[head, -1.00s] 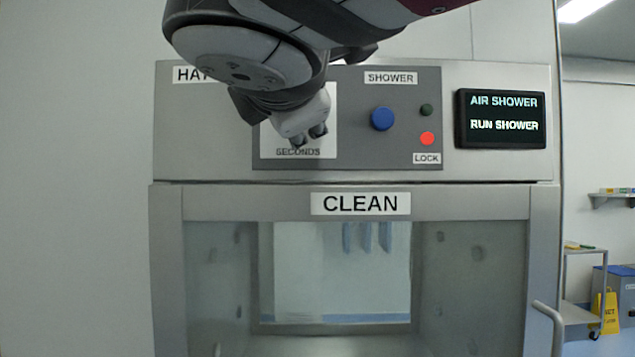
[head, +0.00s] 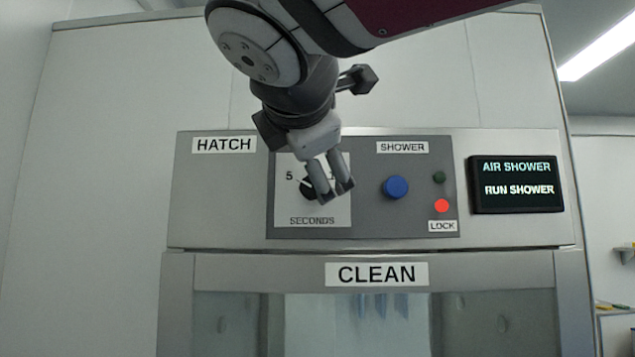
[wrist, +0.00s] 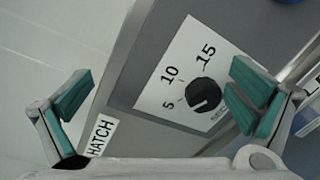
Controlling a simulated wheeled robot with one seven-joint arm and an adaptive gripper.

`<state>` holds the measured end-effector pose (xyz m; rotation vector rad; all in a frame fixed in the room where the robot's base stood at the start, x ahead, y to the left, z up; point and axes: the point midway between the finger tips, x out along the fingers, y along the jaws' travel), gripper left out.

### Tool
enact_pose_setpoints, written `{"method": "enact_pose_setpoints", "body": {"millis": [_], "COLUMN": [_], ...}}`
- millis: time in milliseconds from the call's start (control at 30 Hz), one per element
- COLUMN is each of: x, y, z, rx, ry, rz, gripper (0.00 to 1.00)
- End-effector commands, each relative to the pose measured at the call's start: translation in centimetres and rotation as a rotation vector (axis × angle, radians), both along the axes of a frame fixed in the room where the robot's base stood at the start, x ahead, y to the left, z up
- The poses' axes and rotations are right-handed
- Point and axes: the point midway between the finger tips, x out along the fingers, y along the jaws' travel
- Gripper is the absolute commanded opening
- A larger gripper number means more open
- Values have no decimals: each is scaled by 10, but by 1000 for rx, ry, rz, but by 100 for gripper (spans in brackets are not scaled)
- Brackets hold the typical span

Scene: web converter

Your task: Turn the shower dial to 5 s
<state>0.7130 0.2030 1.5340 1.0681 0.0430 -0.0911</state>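The shower dial is a black round knob (wrist: 203,94) on a white plate (wrist: 168,72) marked 5, 10 and 15 in the wrist view. A small pale mark on the knob faces lower left, towards the 5 side; its exact setting is hard to tell. In the head view the knob (head: 308,191) is partly hidden behind my fingers. My gripper (head: 331,189) is in front of the plate. In the wrist view my gripper (wrist: 158,103) is wide open and empty. The knob shows between the fingers, close to the right one.
A blue button (head: 396,187), a green light (head: 439,177) and a lit red light (head: 442,205) are right of the dial plate. A display (head: 516,185) reads "AIR SHOWER, RUN SHOWER". The hatch window marked CLEAN (head: 376,274) is below.

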Motion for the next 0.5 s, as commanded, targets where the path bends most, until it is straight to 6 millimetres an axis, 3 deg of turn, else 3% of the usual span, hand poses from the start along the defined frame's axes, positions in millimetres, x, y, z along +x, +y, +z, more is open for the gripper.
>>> {"method": "enact_pose_setpoints", "body": {"millis": [33, 133, 367, 400, 500], "x": [-20, -20, -20, -3, -5], "y": [1, 1, 1, 2, 2], "z": [55, 59, 60, 9, 9], "rx": [27, 27, 28, -11, -10], "ry": [-102, -101, -100, -2, -2], "rz": [25, 25, 24, 5, 4], "gripper": [78, 78, 78, 78, 73]}}
